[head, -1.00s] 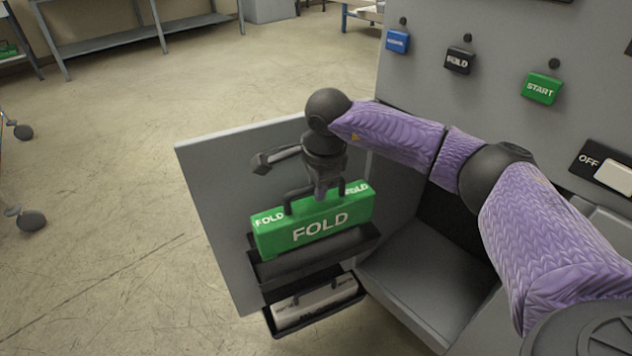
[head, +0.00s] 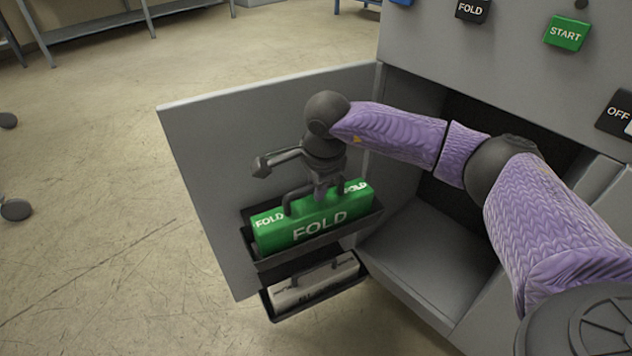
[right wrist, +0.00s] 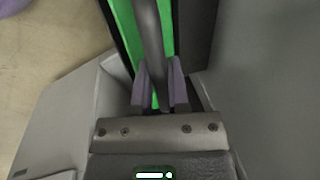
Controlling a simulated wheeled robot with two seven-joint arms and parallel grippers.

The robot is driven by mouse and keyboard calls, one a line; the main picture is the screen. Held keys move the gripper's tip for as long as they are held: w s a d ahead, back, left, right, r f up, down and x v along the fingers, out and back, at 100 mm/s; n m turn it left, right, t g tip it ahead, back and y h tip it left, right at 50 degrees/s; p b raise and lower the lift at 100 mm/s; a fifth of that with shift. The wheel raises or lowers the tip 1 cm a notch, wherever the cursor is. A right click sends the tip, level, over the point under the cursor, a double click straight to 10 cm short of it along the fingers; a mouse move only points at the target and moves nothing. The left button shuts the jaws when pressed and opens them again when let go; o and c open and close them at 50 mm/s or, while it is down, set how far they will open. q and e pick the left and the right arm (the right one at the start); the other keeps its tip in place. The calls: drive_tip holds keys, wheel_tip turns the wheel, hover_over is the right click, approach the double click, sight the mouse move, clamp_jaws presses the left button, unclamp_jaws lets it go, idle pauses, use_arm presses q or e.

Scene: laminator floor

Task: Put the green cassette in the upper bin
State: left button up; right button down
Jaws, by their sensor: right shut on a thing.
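The green cassette (head: 318,229), marked FOLD, sits upright in the upper bin (head: 262,262), a dark tray on the inside of the open door. Its lower edge is hidden behind the bin's front wall. My right gripper (head: 322,192) is shut on the cassette's dark handle. The right wrist view shows the fingers (right wrist: 160,85) on either side of the handle bar, with the green body beyond. My left gripper is not in view.
A lower bin (head: 318,306) below holds a pale cassette (head: 316,284). The grey door (head: 210,150) stands open left of the machine's open compartment (head: 425,265). The START button (head: 568,33) is on the panel.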

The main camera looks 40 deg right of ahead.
drive_tip(key=shift+f, duration=0.35)
drive_tip(key=shift+f+b, duration=0.3)
drive_tip(key=c, duration=0.8)
unclamp_jaws()
drive_tip(key=shift+f, duration=0.1)
drive_tip(key=shift+o, duration=1.3)
